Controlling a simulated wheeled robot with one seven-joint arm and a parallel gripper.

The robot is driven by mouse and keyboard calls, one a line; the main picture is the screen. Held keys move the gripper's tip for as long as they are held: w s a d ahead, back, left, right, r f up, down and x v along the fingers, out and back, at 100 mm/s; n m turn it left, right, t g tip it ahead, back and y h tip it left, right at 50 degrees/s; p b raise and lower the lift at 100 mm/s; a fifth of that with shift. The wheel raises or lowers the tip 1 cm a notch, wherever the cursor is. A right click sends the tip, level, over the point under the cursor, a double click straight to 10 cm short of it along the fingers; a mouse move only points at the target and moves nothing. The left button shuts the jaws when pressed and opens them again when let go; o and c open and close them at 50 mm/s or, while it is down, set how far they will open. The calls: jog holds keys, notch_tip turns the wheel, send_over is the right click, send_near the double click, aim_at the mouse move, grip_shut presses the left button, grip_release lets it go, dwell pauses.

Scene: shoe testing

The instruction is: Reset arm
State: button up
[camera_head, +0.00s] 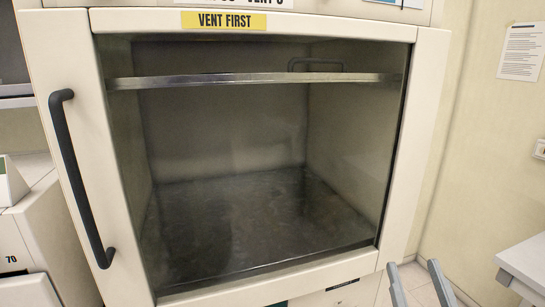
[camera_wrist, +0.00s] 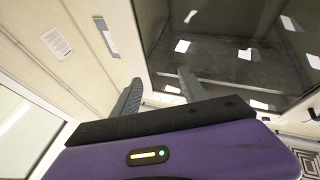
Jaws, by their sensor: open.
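My gripper (camera_head: 413,264) shows at the lower right of the head view, low in front of the right end of the test chamber (camera_head: 428,130). Its two grey fingers are apart with nothing between them. In the wrist view the fingers of my gripper (camera_wrist: 160,76) stand apart above the purple gripper body, pointing toward the wall and the chamber's edge. No object is held. The rest of my arm is out of the head view.
The chamber's glass-fronted door has a black handle (camera_head: 80,180) on its left and looks shut. Inside are a metal shelf (camera_head: 230,80) and a bare floor (camera_head: 250,225). A white table (camera_head: 525,262) stands at right. Beige equipment (camera_head: 35,235) stands at left.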

jog(key=s+a+f+g+b, duration=0.1)
jog(key=s+f+g, duration=0.1)
jog(key=s+f, duration=0.5)
jog(key=s+a+f+g+b, duration=0.1)
jog(key=s+f+g, duration=0.2)
jog(key=s+f, duration=0.4)
jog(key=s+f+m+g+b, duration=0.1)
jog(key=s+f+g, duration=0.2)
jog(key=s+f, duration=0.5)
jog(key=s, duration=1.1)
jog(key=shift+s+a, duration=0.15)
jog(key=shift+a, duration=0.25)
